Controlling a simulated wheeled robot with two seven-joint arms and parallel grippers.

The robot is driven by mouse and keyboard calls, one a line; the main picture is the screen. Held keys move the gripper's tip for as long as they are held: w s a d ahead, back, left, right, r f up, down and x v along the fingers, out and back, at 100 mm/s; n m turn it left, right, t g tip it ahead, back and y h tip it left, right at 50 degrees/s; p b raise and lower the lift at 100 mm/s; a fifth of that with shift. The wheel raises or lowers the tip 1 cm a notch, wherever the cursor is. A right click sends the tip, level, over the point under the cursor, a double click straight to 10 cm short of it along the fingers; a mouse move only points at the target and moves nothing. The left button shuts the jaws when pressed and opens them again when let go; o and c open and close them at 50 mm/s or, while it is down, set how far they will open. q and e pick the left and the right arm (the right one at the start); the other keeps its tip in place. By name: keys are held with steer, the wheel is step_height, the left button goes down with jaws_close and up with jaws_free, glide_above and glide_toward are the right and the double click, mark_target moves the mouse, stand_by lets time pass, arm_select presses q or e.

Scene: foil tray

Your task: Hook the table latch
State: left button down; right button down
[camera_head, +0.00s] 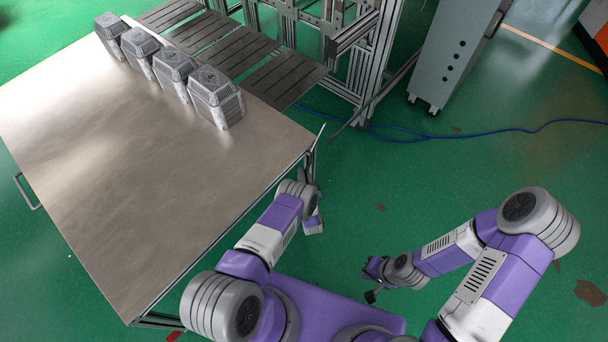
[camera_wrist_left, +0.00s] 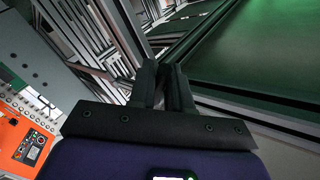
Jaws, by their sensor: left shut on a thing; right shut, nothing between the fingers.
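The table (camera_head: 120,170) has a broad, bare metal top and fills the left of the head view. At its right corner a thin grey bar (camera_head: 319,137), which looks like the latch, stands up beside the edge. My left gripper (camera_head: 310,163) is at this corner, shut on what appears to be the latch. In the left wrist view its two dark fingers (camera_wrist_left: 165,82) are close together in front of metal framing. What lies between the fingertips is too dark to make out. My right gripper (camera_head: 370,282) is shut and empty, low over the green floor, away from the table.
Several grey ribbed blocks (camera_head: 215,97) stand in a row along the table's far edge. A metal frame (camera_head: 360,60) with slatted plates stands behind the table. A grey cabinet (camera_head: 455,55) on casters is at the back right. A blue cable (camera_head: 500,134) crosses the otherwise open floor.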

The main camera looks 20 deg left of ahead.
arm_select(q)
steer(key=r+p, duration=0.1)
steer(key=s+m+g+p, duration=0.1)
steer(key=r+m+g+h+p, duration=0.1)
steer(key=p, duration=0.1)
steer(key=shift+s+a+r, duration=0.2)
steer(key=shift+s+r, duration=0.05)
steer(key=shift+r, duration=0.05)
steer(key=shift+s+a+r+m+g+p, duration=0.1)
steer(key=shift+s+r+m+g+p, duration=0.15)
steer(key=shift+m+g+p, duration=0.2)
steer(key=shift+s+a+r+m+g, duration=0.1)
steer(key=shift+s+m+g, duration=0.1)
steer(key=shift+m+g, duration=0.25)
steer(key=c, duration=1.1)
jaws_free()
steer(key=shift+c, duration=0.2)
steer(key=shift+r, duration=0.1)
steer(key=shift+w+a, duration=0.1)
